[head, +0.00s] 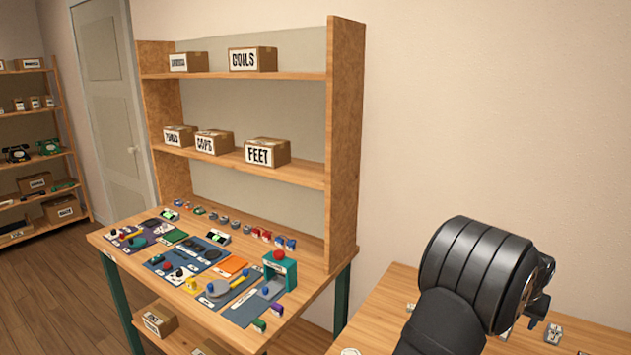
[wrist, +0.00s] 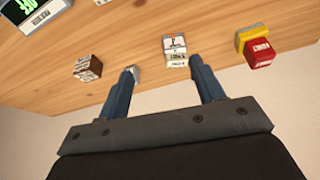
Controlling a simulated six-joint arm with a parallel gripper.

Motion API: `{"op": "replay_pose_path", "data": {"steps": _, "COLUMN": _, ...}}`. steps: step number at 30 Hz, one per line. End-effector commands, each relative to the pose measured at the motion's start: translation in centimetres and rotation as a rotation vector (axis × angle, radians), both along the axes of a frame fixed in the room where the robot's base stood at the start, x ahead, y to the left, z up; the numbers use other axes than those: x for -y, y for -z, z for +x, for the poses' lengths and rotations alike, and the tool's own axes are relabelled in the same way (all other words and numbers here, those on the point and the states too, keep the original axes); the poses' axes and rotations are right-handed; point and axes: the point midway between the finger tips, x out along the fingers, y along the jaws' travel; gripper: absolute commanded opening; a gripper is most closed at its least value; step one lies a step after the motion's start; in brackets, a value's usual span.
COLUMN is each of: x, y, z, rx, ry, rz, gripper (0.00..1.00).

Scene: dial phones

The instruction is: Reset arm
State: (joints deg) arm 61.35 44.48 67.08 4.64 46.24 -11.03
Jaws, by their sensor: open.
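My gripper (wrist: 167,84) shows in the wrist view with its two blue-grey fingers apart and nothing between them. It is over the edge of a wooden surface. In the head view my dark arm fills the lower right, over a wooden table (head: 582,337); the fingertips cannot be made out there. In the wrist view a small white labelled block (wrist: 175,48) lies ahead of the right finger. A brown labelled cube (wrist: 88,68) lies left of the left finger.
A red block (wrist: 260,54) and a yellow block (wrist: 249,34) sit at the right in the wrist view. A workbench (head: 330,283) with coloured mats and parts stands left of my arm. Its shelves hold labelled boxes, including FEET (head: 267,152) and COILS (head: 253,59).

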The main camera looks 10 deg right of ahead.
Motion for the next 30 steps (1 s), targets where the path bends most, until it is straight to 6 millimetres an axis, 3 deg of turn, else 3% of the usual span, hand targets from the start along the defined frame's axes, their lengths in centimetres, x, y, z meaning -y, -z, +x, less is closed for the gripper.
{"op": "replay_pose_path", "data": {"steps": 13, "x": -3.6, "y": 1.4, "z": -7.3, "rx": -0.002, "ry": 0.071, "rz": 0.000, "gripper": 0.61}}
{"op": "replay_pose_path", "data": {"steps": 21, "x": -3.8, "y": 3.2, "z": -4.1, "rx": -0.002, "ry": 0.068, "rz": -0.001, "gripper": 0.61}}
{"op": "replay_pose_path", "data": {"steps": 30, "x": -3.8, "y": 3.5, "z": -3.5, "rx": -0.001, "ry": 0.069, "rz": -0.001, "gripper": 0.61}}
